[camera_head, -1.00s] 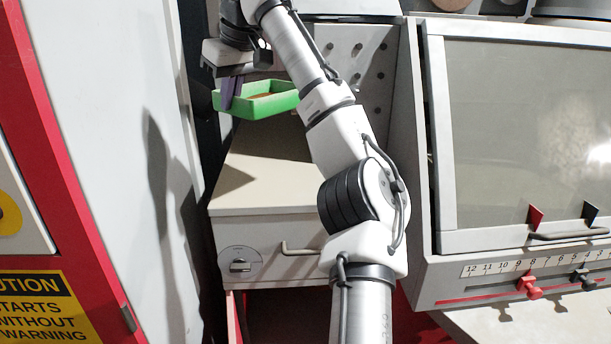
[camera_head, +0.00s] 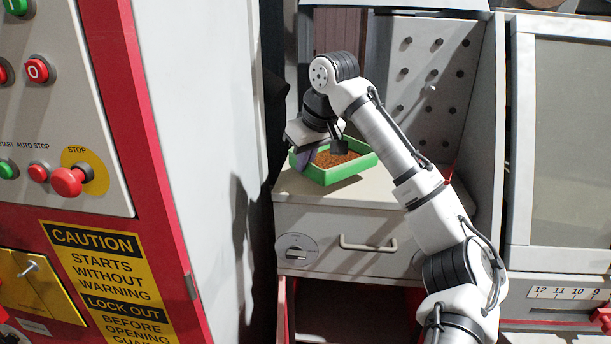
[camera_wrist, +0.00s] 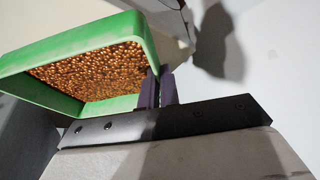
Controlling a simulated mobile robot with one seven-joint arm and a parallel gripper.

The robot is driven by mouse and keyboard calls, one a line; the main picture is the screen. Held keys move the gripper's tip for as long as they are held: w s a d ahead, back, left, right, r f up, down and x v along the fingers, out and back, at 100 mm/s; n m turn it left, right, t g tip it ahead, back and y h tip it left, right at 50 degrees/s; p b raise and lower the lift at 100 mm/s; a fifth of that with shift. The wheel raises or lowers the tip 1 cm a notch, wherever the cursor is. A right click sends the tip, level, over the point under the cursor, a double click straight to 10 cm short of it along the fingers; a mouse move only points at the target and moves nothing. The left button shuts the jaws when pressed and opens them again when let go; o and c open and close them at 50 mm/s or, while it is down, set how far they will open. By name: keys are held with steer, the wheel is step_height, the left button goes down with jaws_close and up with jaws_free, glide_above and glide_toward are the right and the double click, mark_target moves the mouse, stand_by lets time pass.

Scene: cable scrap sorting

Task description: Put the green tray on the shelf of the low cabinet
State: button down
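The green tray (camera_head: 350,172) holds copper-coloured granules and looks nearly level in the head view. It fills the upper left of the wrist view (camera_wrist: 60,100). My gripper (camera_head: 308,156) is shut on the tray's wall at its left end, with purple fingers on either side of the wall (camera_wrist: 158,85). The low cabinet (camera_head: 325,222) has a beige top surface (camera_head: 385,192), and the tray is over it. I cannot tell whether the tray's base touches it. My gripper and arm hide part of the tray and the surface behind.
A perforated panel (camera_head: 430,80) stands behind. A white-and-red machine cabinet (camera_head: 205,180) is close on the left. A grey-windowed machine (camera_head: 570,140) is on the right.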

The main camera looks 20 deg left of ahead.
mark_target(306, 175)
step_height(306, 175, down, 4)
steer(key=shift+r, duration=0.1)
steer(key=c, duration=2.1)
jaws_free()
steer(key=shift+f, duration=0.2)
steer(key=o, duration=0.5)
steer(key=shift+c, duration=0.2)
steer(key=shift+r, duration=0.1)
